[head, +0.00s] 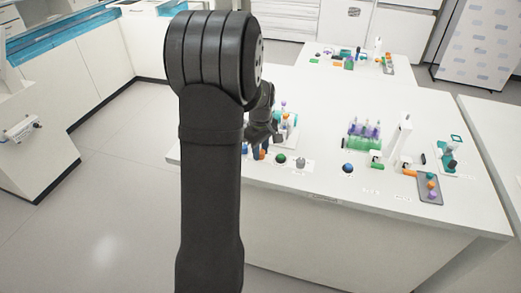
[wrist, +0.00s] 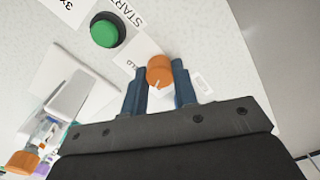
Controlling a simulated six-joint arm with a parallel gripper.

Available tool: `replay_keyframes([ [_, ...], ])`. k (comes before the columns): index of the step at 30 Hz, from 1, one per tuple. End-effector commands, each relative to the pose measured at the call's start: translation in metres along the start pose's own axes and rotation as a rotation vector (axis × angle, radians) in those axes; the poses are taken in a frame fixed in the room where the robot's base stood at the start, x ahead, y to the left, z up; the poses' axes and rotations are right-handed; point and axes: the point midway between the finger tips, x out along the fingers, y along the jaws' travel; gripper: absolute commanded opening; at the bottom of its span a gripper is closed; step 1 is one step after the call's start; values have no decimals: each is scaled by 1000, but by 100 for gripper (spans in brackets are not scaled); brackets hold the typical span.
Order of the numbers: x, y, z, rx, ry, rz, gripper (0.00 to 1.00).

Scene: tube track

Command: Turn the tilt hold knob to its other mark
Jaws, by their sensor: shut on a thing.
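The tilt hold knob (wrist: 160,70) is round and orange in the wrist view, with a pale pointer line toward the picture's bottom. My gripper (wrist: 158,76) has its two blue fingers on either side of the knob and is shut on it. A white label (wrist: 131,63) beside it is partly covered; only the end of a word, "LD", shows. A small pale plate (wrist: 202,83) lies right of the right finger. In the head view, my gripper (head: 262,143) is low over the table's front left, and a bit of orange shows below it.
A green button (wrist: 104,33) on a black base stands beside a START label. A white stand (wrist: 75,95) is left of my gripper. In the head view, a blue button (head: 348,168), a tube rack (head: 362,143) and a grey tray (head: 430,188) stand farther right on the white table.

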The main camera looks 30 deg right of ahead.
Motion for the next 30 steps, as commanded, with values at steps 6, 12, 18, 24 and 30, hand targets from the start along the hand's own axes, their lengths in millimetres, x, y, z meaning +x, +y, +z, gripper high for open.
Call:
replay_keyframes([
  [6, -1, 0, 0, -123, 1, 2, 4],
  [12, -1, 0, 0, -186, 1, 2, 4],
  [18, -1, 0, 0, -210, 1, 2, 4],
  [24, -1, 0, 0, -213, 1, 2, 4],
  [30, -1, 0, 0, -212, 1, 2, 34],
])
